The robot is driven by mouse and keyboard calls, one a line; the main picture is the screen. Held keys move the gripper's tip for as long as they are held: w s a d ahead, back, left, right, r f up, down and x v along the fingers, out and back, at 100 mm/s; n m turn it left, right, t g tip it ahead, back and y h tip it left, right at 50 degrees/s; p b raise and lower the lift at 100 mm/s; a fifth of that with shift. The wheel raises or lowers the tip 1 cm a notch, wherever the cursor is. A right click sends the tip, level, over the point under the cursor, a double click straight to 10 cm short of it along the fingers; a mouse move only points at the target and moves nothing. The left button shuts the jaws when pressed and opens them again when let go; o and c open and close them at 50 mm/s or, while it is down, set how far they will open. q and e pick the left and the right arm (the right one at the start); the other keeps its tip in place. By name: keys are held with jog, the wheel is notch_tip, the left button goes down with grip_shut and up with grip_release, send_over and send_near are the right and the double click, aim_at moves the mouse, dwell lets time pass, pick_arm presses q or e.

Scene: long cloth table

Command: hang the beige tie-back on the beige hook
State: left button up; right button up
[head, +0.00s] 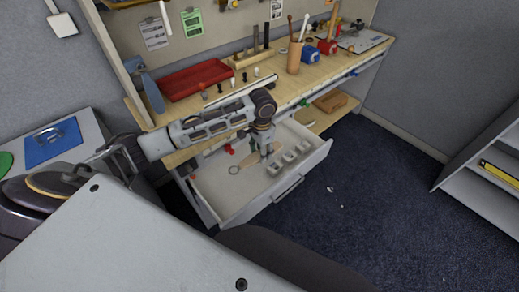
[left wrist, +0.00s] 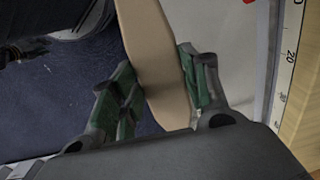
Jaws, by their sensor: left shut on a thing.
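The beige tie-back (left wrist: 158,55) is a flat beige strap between the green-padded fingers of my left gripper (left wrist: 157,75) in the left wrist view. In the head view my left gripper (head: 266,157) points down over the open drawer. The tie-back (head: 249,163) shows there as a small beige strip beside the fingers, with a thin ring at its left end. I cannot make out a beige hook for certain in either view. My right gripper is not in view.
The open drawer (head: 247,212) holds a row of small pale cups (head: 289,156) right of the gripper. The wooden bench (head: 345,68) above carries a red tray (head: 197,80), a brown cup (head: 294,58) and tools.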

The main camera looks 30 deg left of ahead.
pick_arm(q)
jog(key=s+d+r+n+p, duration=0.2)
jog(key=d+r+n+p, duration=0.1)
jog(key=r+n+p, duration=0.2)
notch_tip(320, 180, up, 4)
jog(key=p, duration=0.2)
jog(key=shift+s+p, duration=0.2)
jog(key=shift+p, duration=0.2)
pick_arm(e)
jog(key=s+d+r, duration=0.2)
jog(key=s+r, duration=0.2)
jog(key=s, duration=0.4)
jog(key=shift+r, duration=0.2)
pick_arm(q)
jog(key=shift+d, duration=0.1)
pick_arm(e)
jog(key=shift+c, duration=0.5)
pick_arm(q)
jog(key=shift+w+d+r, duration=0.1)
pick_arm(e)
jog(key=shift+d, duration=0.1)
